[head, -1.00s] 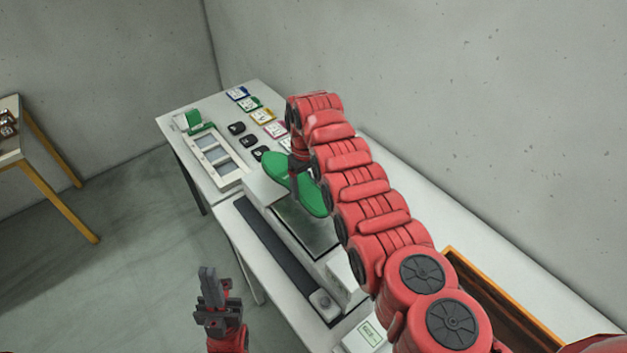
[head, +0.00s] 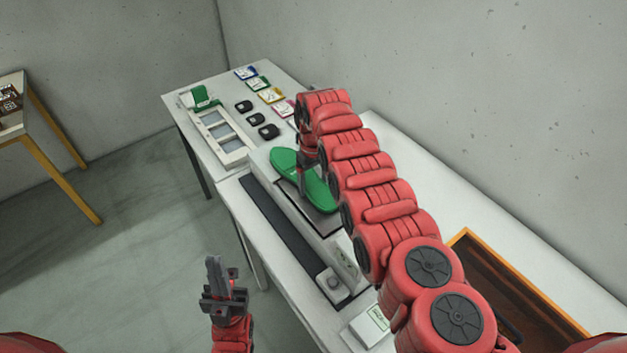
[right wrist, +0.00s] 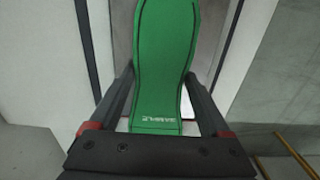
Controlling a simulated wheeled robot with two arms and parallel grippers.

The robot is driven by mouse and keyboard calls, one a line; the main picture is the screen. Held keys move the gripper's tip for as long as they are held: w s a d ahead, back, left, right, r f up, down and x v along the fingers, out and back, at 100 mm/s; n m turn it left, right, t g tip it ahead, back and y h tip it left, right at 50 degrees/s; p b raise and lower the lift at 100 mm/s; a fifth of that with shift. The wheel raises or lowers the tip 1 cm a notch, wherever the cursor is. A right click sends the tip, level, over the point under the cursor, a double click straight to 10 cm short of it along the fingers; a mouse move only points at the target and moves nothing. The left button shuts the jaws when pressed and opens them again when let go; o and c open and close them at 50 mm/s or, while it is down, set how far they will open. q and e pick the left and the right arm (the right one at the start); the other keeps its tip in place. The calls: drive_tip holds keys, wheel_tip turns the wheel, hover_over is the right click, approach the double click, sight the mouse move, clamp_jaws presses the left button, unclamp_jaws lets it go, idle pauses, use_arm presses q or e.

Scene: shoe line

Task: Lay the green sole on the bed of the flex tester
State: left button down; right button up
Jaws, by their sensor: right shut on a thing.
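The green sole (head: 319,193) is over the grey bed (head: 325,222) of the flex tester (head: 300,222) in the head view, lengthwise along it. I cannot tell whether it touches the bed. My right gripper (head: 304,190) reaches down from above and is shut on the sole across its width. In the right wrist view the sole (right wrist: 163,55) lies between the two fingers, with light lettering at its near end. My arm hides part of the tester's far side. My left gripper (head: 216,262) hangs away from the table over the floor, holding nothing visible; its finger gap is unclear.
A white tray (head: 236,156) with grey windows and a green block (head: 201,95) stand beyond the tester. Several black pieces and coloured cards (head: 271,95) lie nearby. A wooden-rimmed brown box (head: 470,260) is at the right. Another table (head: 40,130) stands far left.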

drive_tip(key=o, duration=1.4)
drive_tip(key=shift+o, duration=0.2)
drive_tip(key=shift+r, duration=0.15)
drive_tip(key=shift+r, duration=0.45)
wheel_tip(320, 180, up, 16)
drive_tip(key=p, duration=0.3)
drive_tip(key=shift+r, duration=0.25)
drive_tip(key=shift+f, duration=0.1)
